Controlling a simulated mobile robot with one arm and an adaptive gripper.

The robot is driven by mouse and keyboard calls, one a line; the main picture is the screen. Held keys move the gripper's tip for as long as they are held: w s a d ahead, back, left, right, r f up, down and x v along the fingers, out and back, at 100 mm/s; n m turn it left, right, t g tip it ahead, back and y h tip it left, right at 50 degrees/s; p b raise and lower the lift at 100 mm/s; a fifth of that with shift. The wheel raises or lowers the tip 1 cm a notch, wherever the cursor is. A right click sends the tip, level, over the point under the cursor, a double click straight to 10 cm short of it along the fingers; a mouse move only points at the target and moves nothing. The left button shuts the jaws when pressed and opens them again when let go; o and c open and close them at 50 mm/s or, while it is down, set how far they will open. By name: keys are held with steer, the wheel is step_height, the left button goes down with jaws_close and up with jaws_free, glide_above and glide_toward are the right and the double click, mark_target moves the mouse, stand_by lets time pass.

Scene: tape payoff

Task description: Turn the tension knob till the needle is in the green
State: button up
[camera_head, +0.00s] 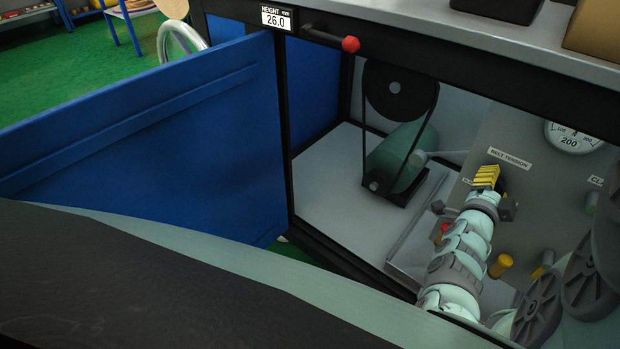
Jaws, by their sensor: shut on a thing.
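My arm reaches up to the grey panel (535,190) inside the open cabinet. My gripper (487,179), with a yellow ridged piece at its end, is just below the white "BELT TENSION" label (510,158). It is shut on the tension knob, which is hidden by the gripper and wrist. The round white gauge (573,137) is at the right, above and right of the gripper. It reads "200" with a scale around it, and its top is cut off by the cabinet frame. I cannot make out the needle or a green zone.
A green motor (398,158) with a belt and black pulley (400,90) stands left of the panel. Yellow posts (500,265) stick out below the gripper. The blue door (140,130) is open at the left. A red-knobbed lever (350,44) sits on the frame beside the "HEIGHT 26.0" display (277,19).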

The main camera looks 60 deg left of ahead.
steer(key=shift+a+f, duration=0.1)
steer(key=shift+f, duration=0.05)
stand_by(0.4)
steer(key=o, duration=1.2)
steer(key=v, duration=1.2)
